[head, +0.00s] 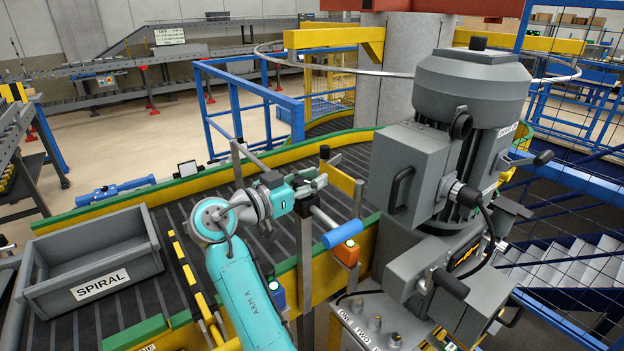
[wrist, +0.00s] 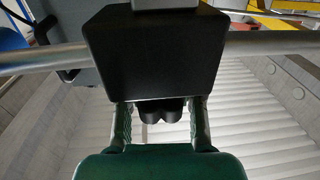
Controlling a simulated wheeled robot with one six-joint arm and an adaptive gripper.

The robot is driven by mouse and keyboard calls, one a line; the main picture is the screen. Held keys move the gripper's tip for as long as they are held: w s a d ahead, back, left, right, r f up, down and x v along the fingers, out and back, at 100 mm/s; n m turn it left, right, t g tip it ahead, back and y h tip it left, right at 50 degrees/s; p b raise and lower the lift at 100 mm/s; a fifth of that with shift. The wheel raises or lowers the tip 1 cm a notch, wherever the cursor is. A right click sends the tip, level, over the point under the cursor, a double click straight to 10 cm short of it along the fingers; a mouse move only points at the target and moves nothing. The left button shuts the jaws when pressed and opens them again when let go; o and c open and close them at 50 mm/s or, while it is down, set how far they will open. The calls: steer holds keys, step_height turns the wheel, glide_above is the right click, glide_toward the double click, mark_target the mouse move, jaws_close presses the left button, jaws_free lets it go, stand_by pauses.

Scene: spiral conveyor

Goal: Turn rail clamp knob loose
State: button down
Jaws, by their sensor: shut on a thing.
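My gripper (head: 309,186) reaches in beside the conveyor's side rail, at the end of my teal arm. In the wrist view its two fingers (wrist: 160,112) stand on either side of a small dark lobed knob (wrist: 158,107) and are closed on it. The knob is directly under a large black block (wrist: 150,50), apparently the clamp body, which meets a silver rail (wrist: 258,45). In the head view my gripper hides the knob, and the clamp cannot be made out clearly.
A blue-handled bar (head: 343,233) and a yellow plate (head: 341,179) are close to my gripper. The grey motor unit (head: 465,100) stands to the right.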

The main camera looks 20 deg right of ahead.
steer(key=shift+a+n+t, duration=0.1)
steer(key=shift+n+t, duration=0.2)
steer(key=shift+t, duration=0.1)
steer(key=c, duration=1.9)
jaws_free()
steer(key=n+t+y, duration=0.1)
steer(key=t+y, duration=0.1)
steer(key=n+t+y, duration=0.1)
steer(key=n+t, duration=0.1)
steer(key=n+t+y, duration=0.2)
steer(key=shift+w+a+t+y, duration=0.3)
steer(key=shift+w, duration=0.05)
steer(key=shift+w+a+n+t+y, duration=0.15)
steer(key=shift+n+t+y, duration=0.4)
steer(key=shift+n+y, duration=0.4)
steer(key=shift+a+n+t+y, duration=0.1)
steer(key=shift+n+t+y, duration=0.5)
steer(key=shift+y, duration=0.6)
steer(key=shift+w+a+n+t+y, duration=0.15)
steer(key=shift+n+t+y, duration=0.3)
steer(key=shift+n+y, duration=0.55)
steer(key=shift+a+y, duration=0.1)
steer(key=shift+y, duration=0.25)
jaws_close()
steer(key=o, duration=0.9)
jaws_free()
steer(key=shift+o, duration=0.2)
steer(key=shift+s, duration=0.1)
steer(key=v, duration=1.2)
